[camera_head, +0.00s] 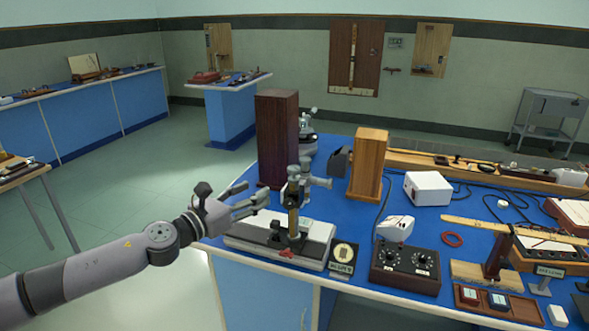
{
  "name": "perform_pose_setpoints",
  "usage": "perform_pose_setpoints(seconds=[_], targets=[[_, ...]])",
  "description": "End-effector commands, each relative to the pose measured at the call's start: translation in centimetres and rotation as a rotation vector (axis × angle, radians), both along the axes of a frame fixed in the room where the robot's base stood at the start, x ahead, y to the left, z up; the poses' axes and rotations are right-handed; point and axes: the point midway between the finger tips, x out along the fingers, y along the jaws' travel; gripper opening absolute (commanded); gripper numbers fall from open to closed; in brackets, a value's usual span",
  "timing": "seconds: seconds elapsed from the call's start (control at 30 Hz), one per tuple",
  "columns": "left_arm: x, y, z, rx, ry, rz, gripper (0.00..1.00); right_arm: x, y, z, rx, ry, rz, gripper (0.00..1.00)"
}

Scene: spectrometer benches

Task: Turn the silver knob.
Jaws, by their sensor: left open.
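My left gripper (250,196) reaches in from the left with its fingers open and pointing right, at the near left edge of the blue bench (232,238). It appears empty. Just right of its fingertips stands an instrument (292,222) with a brass-coloured upright and silver-grey round parts (318,182) near its top. A small gap seems to separate the fingers from the upright. Which part is the silver knob is too small to tell. My right gripper is out of view.
A dark wooden block (277,140) and a lighter wooden block (368,163) stand behind the instrument. A label stand (343,258), a white box (427,188) and a red ring (452,239) lie to the right. The floor (130,195) left of the bench is clear.

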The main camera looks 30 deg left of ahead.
Motion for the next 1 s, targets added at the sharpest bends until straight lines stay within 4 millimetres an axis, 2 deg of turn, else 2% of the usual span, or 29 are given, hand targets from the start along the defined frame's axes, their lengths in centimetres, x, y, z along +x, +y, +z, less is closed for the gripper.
perform_pose_setpoints(seconds=[0.2, 0.5, 0.6, 1.0], targets=[[2.6, -0.2, -0.2, 0.002, -0.003, 0.000, 0.49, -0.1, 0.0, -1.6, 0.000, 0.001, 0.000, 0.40], [5.1, -0.3, 0.0, 0.003, -0.004, 0.006, 0.49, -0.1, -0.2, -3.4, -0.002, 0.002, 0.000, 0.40], [5.4, -0.1, 0.3, -0.006, -0.003, 0.012, 0.49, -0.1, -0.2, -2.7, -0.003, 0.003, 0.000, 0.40], [7.2, -0.3, 0.2, -0.008, -0.002, 0.011, 0.49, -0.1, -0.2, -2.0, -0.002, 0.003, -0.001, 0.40]])
